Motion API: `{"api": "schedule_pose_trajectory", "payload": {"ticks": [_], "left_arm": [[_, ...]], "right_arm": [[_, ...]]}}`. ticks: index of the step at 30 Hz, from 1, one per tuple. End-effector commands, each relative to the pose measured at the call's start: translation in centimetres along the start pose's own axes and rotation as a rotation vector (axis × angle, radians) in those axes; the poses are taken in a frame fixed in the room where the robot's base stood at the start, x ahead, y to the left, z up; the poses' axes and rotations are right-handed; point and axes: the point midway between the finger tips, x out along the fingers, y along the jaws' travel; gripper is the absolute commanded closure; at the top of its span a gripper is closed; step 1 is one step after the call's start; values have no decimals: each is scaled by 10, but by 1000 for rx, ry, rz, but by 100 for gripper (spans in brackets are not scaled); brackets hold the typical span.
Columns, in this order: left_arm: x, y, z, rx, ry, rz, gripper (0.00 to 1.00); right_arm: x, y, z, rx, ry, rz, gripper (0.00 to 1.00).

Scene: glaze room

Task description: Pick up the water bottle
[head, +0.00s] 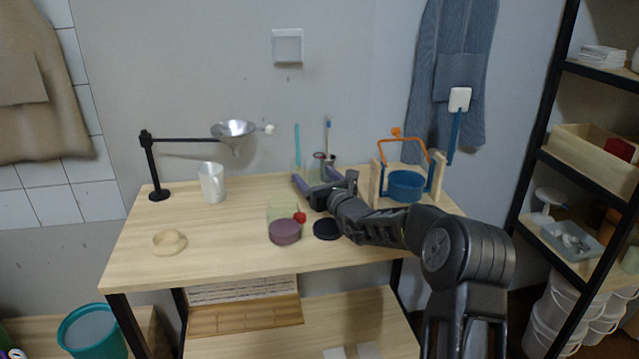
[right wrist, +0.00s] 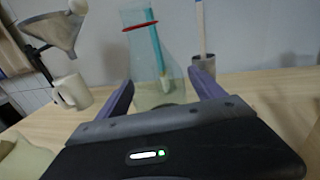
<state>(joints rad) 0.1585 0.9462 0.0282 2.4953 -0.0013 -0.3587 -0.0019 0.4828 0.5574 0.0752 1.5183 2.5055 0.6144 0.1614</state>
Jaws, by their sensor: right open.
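A clear bottle (head: 317,172) with a red ring round its neck stands upright near the back of the wooden table. In the right wrist view the bottle (right wrist: 155,88) widens towards its base, and a teal stick shows through or behind it. My right gripper (head: 312,174) reaches over the table from the right with its purple fingers apart. In the right wrist view the open fingers (right wrist: 161,78) point at the bottle, one on each side of it. I cannot tell whether they touch it. My left gripper is not in view.
A cup with a brush (right wrist: 204,68) stands close behind, to the right. A white mug (head: 212,183) and a funnel (head: 233,130) on a black stand are left. A purple disc (head: 284,233), red ball (head: 300,218) and black disc (head: 327,230) lie in front. A blue pot (head: 405,187) stands right.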

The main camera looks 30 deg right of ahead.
Motion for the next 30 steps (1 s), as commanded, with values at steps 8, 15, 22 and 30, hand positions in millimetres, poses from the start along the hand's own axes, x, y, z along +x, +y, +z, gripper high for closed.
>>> {"api": "schedule_pose_trajectory", "payload": {"ticks": [8, 15, 22, 30], "left_arm": [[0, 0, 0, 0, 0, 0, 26], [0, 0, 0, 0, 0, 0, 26], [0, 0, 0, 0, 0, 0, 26], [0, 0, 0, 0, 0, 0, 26]], "right_arm": [[4, 0, 0, 0, 0, 0, 22], [3, 0, 0, 0, 0, 0, 22], [3, 0, 0, 0, 0, 0, 29], [3, 0, 0, 0, 0, 0, 52]]}}
